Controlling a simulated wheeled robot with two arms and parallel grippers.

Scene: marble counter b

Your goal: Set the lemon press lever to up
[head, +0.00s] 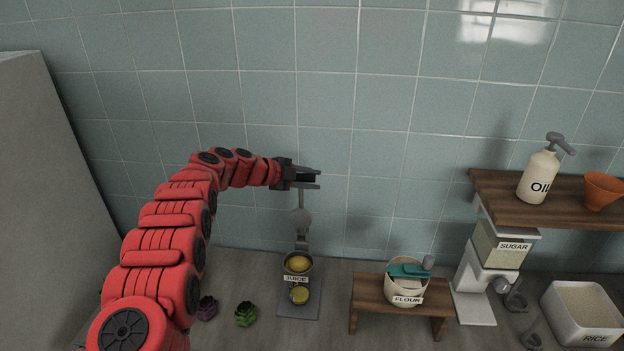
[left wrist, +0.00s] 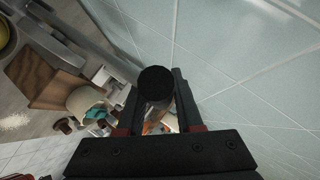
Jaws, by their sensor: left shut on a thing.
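The lemon press (head: 312,302) stands on the counter against the tiled wall, with a JUICE label on its front. A yellow lemon half sits in its cup and another yellow piece lies lower, on the base. Its lever (head: 301,200) points up from the grey pivot. My left gripper (head: 308,179) is at the lever's top end, shut on it. In the left wrist view the lever's dark round end (left wrist: 155,83) sits between the two fingers. The lever's top is partly hidden by the fingers in the head view. My right gripper is not in view.
A purple (head: 207,308) and a green (head: 245,314) item lie left of the press. A wooden stand (head: 362,293) with a FLOUR tub (head: 405,289) is to the right. Further right are a SUGAR dispenser (head: 500,250), a RICE bin (head: 585,312) and a shelf (head: 500,204) with an OIL bottle (head: 538,177).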

